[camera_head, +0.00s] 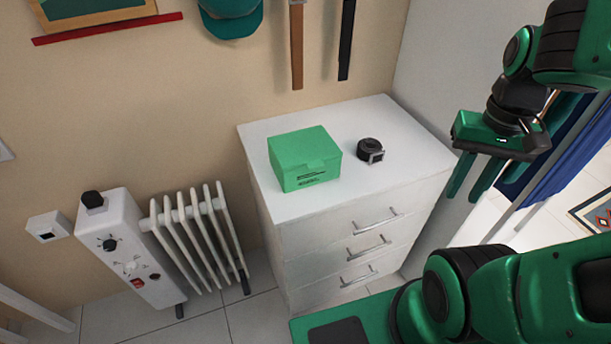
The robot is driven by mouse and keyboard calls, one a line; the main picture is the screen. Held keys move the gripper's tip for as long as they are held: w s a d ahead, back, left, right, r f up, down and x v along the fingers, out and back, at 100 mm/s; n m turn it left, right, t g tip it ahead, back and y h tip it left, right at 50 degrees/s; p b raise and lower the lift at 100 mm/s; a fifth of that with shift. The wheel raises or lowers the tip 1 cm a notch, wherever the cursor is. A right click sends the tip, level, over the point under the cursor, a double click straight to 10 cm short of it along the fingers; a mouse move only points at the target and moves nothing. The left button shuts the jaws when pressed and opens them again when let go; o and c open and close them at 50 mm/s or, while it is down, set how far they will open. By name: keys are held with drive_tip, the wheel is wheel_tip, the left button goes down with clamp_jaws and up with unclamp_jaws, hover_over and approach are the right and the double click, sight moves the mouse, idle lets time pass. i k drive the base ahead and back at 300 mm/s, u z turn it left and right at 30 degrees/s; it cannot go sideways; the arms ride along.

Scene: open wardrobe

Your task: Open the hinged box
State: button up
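The green hinged box (304,158) sits on the left part of the white dresser's top (290,212). Its lid looks closed, and a small tab and dark marking show on its front face. My gripper (469,179) is green and hangs to the right of the dresser, pointing down. Its two fingers are apart with nothing visible between them. It is well clear of the box.
A black round tape-like item (370,150) stands on the dresser to the right of the box. A white radiator (195,235) stands on the floor to the left. Two belts (297,45) hang on the wall behind. Blue fabric (545,165) hangs at the right.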

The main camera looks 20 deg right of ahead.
sight(308, 147)
drive_tip(key=k, duration=0.55)
drive_tip(key=z, duration=0.85)
